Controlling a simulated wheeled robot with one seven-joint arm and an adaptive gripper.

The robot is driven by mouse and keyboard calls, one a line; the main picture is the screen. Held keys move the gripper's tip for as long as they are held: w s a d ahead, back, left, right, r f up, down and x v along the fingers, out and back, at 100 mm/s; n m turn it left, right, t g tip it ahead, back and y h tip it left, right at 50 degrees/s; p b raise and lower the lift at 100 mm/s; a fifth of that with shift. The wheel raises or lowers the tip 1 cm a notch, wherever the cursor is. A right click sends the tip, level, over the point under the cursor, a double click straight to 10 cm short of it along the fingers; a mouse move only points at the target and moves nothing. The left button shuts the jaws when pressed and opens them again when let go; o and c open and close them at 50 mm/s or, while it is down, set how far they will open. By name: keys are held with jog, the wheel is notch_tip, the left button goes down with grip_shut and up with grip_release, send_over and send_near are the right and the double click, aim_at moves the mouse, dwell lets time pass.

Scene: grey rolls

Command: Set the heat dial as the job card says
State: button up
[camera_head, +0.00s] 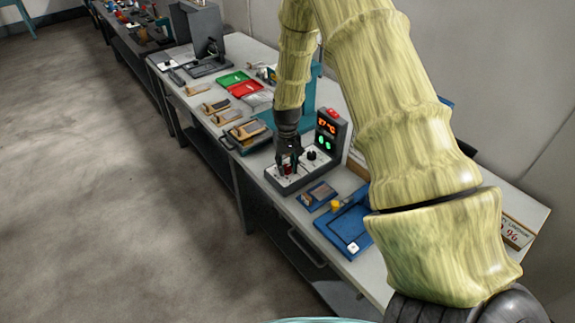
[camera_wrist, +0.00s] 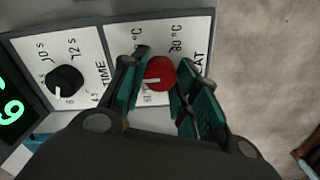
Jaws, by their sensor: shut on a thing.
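The red heat dial (camera_wrist: 160,75) sits on the white panel marked HEAT, with a white pointer line across its face. My gripper (camera_wrist: 160,88) is shut around this dial, one teal-padded finger on each side. In the head view my gripper (camera_head: 288,163) reaches down onto the control box (camera_head: 294,177), and the red dial (camera_head: 288,169) shows between its fingers. The black time dial (camera_wrist: 65,80) is on the panel to the left. A display (camera_head: 327,131) on the box shows an orange reading in °C and green digits below. I cannot make out a job card clearly.
A blue tray (camera_head: 329,230) with a yellow piece stands in front of the box, beside a small blue-edged block (camera_head: 317,195). Behind are several wooden-topped blocks, a red tray (camera_head: 246,89) and a green tray (camera_head: 232,78). The floor on the left is clear.

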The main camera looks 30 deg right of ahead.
aim_at(287, 166)
jog(key=shift+w+d+r, duration=0.1)
jog(key=shift+w, duration=0.05)
jog(key=o, duration=1)
jog(key=shift+o, duration=0.2)
notch_tip(287, 166, up, 12)
